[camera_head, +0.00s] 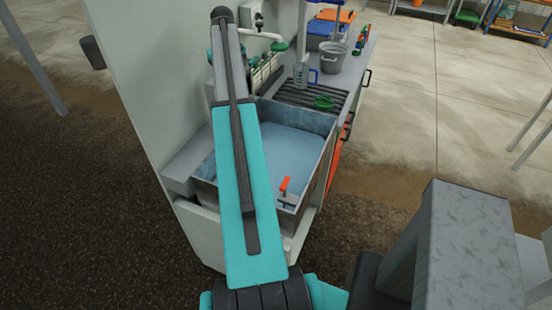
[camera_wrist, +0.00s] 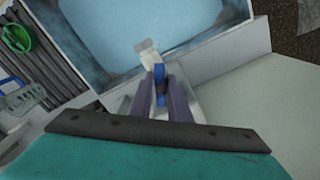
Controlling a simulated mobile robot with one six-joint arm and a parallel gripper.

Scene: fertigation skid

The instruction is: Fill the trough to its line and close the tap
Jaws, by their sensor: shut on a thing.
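The grey metal trough (camera_head: 313,183) holds pale blue water (camera_head: 290,150) and also shows at the top of the wrist view (camera_wrist: 72,55). I cannot make out its fill line. In the wrist view, my gripper's (camera_wrist: 161,88) two purple fingers are shut on a small blue handle (camera_wrist: 159,72), which looks like the tap's. A pale spout-like piece (camera_wrist: 148,46) extends past it over the trough's near edge. Whether water is running cannot be told. In the head view my arm hides the gripper and this handle.
An orange-handled part (camera_head: 285,184) stands at the trough's near right corner. A slatted rack with a green item (camera_head: 323,102) lies behind the trough, with a grey bucket (camera_head: 332,57) beyond. A white wall panel (camera_head: 150,80) rises on the left. A pale pipe (camera_head: 262,35) with a green end sits above.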

